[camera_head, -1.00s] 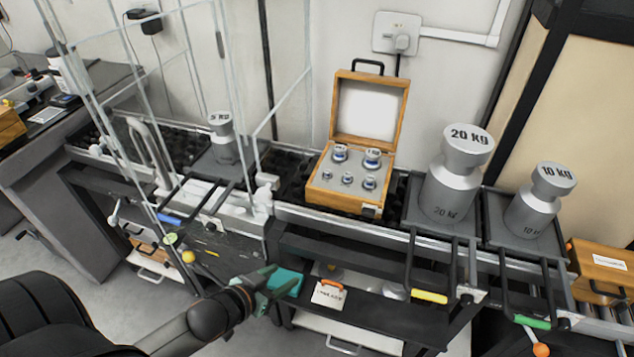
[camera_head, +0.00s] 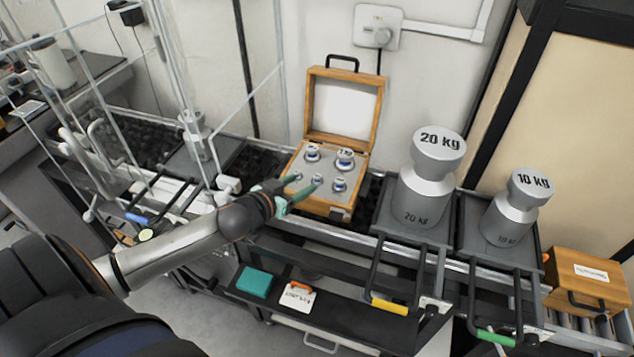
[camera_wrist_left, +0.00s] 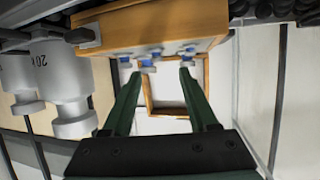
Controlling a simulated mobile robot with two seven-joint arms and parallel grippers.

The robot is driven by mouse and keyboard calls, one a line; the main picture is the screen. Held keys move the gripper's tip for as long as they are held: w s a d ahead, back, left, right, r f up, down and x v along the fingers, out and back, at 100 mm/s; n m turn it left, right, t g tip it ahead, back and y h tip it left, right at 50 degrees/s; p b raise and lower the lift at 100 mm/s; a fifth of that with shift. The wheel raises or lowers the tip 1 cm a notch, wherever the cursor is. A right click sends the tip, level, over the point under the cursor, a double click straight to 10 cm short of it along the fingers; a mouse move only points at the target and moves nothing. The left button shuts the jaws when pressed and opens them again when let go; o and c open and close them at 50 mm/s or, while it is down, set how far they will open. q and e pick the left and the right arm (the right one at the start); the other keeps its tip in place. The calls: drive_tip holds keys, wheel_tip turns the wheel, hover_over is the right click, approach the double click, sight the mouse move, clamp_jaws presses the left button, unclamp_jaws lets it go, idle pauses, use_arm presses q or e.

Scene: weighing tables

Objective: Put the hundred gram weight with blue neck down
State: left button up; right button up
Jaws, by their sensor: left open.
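Several small metal weights with blue necks stand upright in the open wooden box (camera_head: 322,205): two larger at the back, such as one at back right (camera_head: 346,158), and smaller ones in front, such as one at front right (camera_head: 340,184). Their small markings are unreadable, so I cannot tell which is the hundred gram one. My left gripper (camera_head: 305,183) is open and empty, its fingers reaching over the box's front left by the small front weights. In the left wrist view, blue-necked weights (camera_wrist_left: 147,60) show near and between the fingertips (camera_wrist_left: 158,74). My right gripper is not in view.
A 20 kg weight (camera_head: 424,190) and a 10 kg weight (camera_head: 512,210) stand right of the box. Another large weight (camera_head: 195,135) stands left, behind thin frame bars. A closed wooden case (camera_head: 590,278) is far right. A teal block (camera_head: 256,282) lies on the lower shelf.

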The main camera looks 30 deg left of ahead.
sight(317, 176)
use_arm(q)
drive_tip(key=shift+d+b+x, duration=0.15)
drive_tip(key=shift+x, duration=1.25)
drive_tip(key=shift+d+b+x, duration=0.15)
drive_tip(key=shift+x, duration=1.25)
clamp_jaws()
